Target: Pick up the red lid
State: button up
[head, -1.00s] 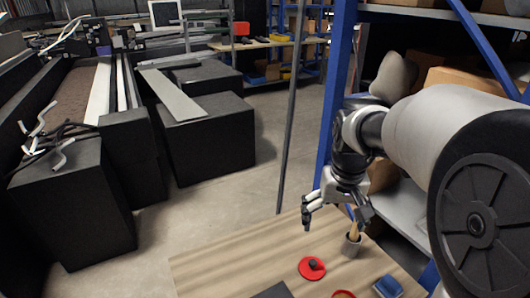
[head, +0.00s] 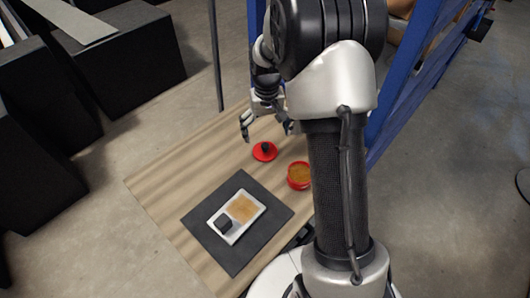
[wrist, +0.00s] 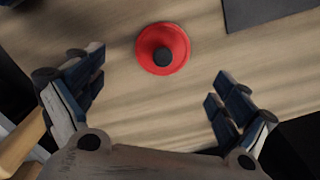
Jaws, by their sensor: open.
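The red lid (head: 265,152) is a flat red disc with a black knob, lying on the wooden table (head: 160,183). In the wrist view the lid (wrist: 162,49) is at the top middle, ahead of my fingers and apart from them. My gripper (head: 266,126) hangs just above and behind the lid in the head view. In the wrist view my gripper (wrist: 155,98) has its two fingers wide apart with nothing between them.
A round red container (head: 299,176) with orange-brown contents stands right of the lid. A dark mat (head: 213,258) holds a white tray (head: 216,241) with a black block and a tan patch. A blue rack (head: 398,85) stands behind my arm.

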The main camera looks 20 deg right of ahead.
aim_at(266, 147)
jog(key=shift+f, duration=0.95)
jog(key=f, duration=0.1)
jog(key=f+b, duration=0.1)
jog(key=f, duration=0.1)
jog(key=f+b, duration=0.1)
jog(key=shift+s+a+f, duration=0.25)
jog(key=shift+s, duration=0.05)
jog(key=shift+f+b, duration=0.3)
jog(key=shift+f, duration=0.15)
jog(key=shift+r, duration=0.1)
jog(key=c, duration=1)
jog(key=shift+s, duration=0.15)
jog(key=c, duration=0.4)
